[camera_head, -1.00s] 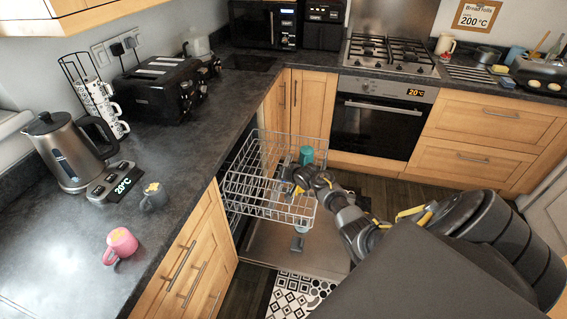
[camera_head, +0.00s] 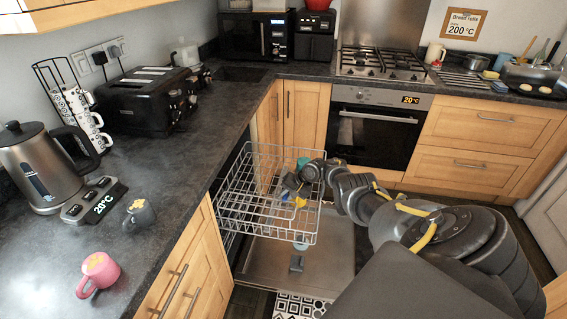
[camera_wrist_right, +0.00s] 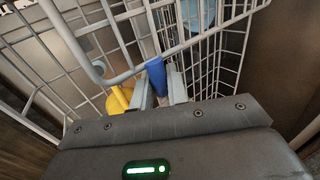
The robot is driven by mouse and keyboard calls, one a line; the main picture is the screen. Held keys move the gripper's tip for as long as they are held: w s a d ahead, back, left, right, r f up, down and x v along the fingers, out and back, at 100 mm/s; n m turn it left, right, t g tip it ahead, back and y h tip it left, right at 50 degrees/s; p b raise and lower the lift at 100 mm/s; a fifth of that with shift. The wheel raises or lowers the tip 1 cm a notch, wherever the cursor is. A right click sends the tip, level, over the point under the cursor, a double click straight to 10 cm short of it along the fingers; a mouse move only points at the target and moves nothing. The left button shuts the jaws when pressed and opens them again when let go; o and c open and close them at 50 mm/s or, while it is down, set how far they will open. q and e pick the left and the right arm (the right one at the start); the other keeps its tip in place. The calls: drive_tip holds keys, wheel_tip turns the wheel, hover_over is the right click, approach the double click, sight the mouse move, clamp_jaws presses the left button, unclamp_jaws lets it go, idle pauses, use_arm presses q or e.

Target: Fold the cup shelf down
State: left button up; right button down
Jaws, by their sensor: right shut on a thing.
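The grey wire dishwasher rack (camera_head: 262,205) is pulled out over the lowered door. My right gripper (camera_head: 290,190) reaches into its right part. In the right wrist view, its fingers (camera_wrist_right: 161,92) are shut on a narrow blue bar (camera_wrist_right: 155,72) just behind the thick grey rod (camera_wrist_right: 125,77). I cannot tell how this bar joins the cup shelf, nor the shelf's exact angle, as my arm and the wires hide it. A yellow thing (camera_wrist_right: 118,100) is left of the fingers. A teal cup (camera_head: 304,163) is behind the gripper. My left gripper is out of view.
The open dishwasher door (camera_head: 258,262) lies below the rack. Wooden cabinets (camera_head: 190,270) flank the rack on the left.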

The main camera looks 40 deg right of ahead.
drive_tip(key=shift+d+f, duration=0.1)
drive_tip(key=shift+d, duration=0.05)
idle(0.3)
drive_tip(key=c, duration=1.4)
unclamp_jaws()
drive_tip(key=shift+c, duration=0.2)
drive_tip(key=p+v, duration=0.7)
drive_tip(key=v, duration=0.3)
drive_tip(key=shift+r, duration=0.3)
